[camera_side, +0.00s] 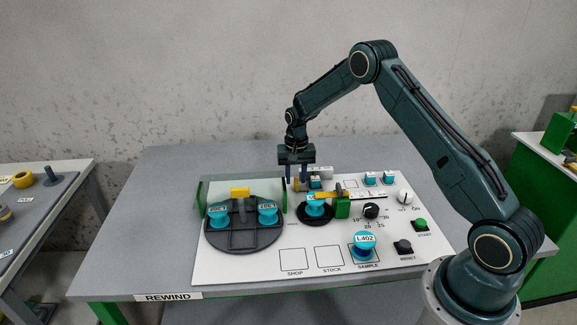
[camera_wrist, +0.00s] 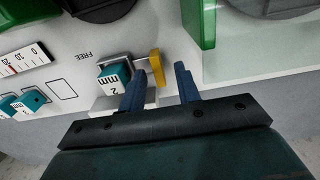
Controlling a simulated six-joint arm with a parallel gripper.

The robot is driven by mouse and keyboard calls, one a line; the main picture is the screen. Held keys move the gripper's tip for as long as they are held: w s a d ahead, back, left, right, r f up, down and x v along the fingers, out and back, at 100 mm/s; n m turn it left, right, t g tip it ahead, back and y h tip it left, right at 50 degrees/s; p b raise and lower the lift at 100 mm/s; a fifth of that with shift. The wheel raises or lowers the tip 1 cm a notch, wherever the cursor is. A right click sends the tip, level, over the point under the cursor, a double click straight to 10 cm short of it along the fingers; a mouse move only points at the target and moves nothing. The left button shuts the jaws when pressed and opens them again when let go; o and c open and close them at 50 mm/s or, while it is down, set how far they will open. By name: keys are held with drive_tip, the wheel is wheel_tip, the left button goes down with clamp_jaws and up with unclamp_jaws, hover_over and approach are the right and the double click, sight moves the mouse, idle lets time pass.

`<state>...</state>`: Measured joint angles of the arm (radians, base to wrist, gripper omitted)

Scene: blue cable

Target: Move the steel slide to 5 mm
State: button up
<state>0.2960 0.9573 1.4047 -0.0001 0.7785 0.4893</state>
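The steel slide (camera_wrist: 114,60) appears in the wrist view as a pale metal piece around a teal block labelled "2 mm" (camera_wrist: 114,76). A yellow tab (camera_wrist: 157,68) stands at its right side. In the side view the tab (camera_side: 296,184) is below my gripper (camera_side: 296,178), and the slide is partly hidden and small. My gripper (camera_wrist: 161,70) is open, its two blue fingers apart. The tab shows between the fingertips, nearer the left finger; I cannot tell whether they touch. Other teal blocks (camera_side: 370,178) (camera_side: 388,177) sit to the right along the panel's back edge.
A clear screen with green posts (camera_side: 284,194) stands left of my gripper. In front are a dark turntable with teal knobs (camera_side: 243,234), a green block (camera_side: 342,207) by a scale, and a teal L402 spool (camera_side: 364,246). The table's left side is bare.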

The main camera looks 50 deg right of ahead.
sight(303, 186)
wheel_tip(303, 186, up, 13)
idle(0.6)
drive_tip(key=shift+c, duration=0.4)
clamp_jaws()
drive_tip(key=s+d+f+m+t+y, duration=0.3)
drive_tip(key=s+d+f+m, duration=0.1)
drive_tip(key=m, duration=1.4)
drive_tip(key=shift+s+d+f, duration=0.15)
drive_tip(key=shift+s+d, duration=0.25)
drive_tip(key=shift+d, duration=0.1)
